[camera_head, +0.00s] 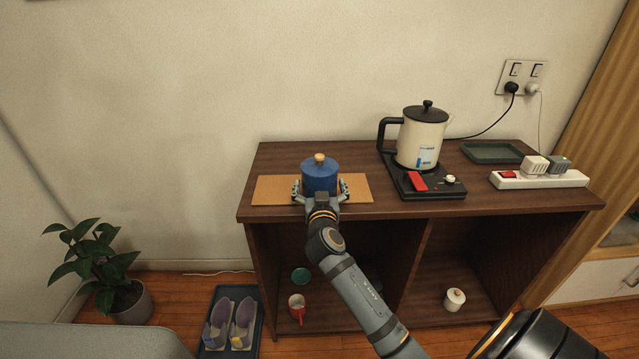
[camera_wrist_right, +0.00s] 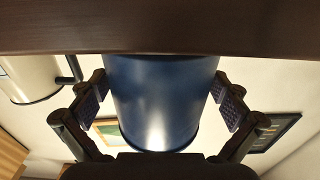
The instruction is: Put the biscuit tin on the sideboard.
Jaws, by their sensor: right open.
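The biscuit tin (camera_head: 319,176) is a blue cylinder with a blue lid and a light wooden knob. In the head view it stands upright at the left of the dark brown sideboard (camera_head: 400,213), over a tan mat (camera_head: 270,190). My right gripper (camera_head: 320,190) is open around the tin, one finger on each side. In the right wrist view, which is upside down, the blue tin wall (camera_wrist_right: 160,95) lies between the finger pads; contact is hard to judge. The tin's base is hidden by the sideboard edge there. My left gripper is out of view.
A cream kettle (camera_head: 421,138) stands on a black base (camera_head: 430,186) right of the tin. Further right are a green tray (camera_head: 491,152) and a white power strip (camera_head: 540,180). A red mug (camera_head: 297,305) and a white jar (camera_head: 454,299) sit in the lower compartments.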

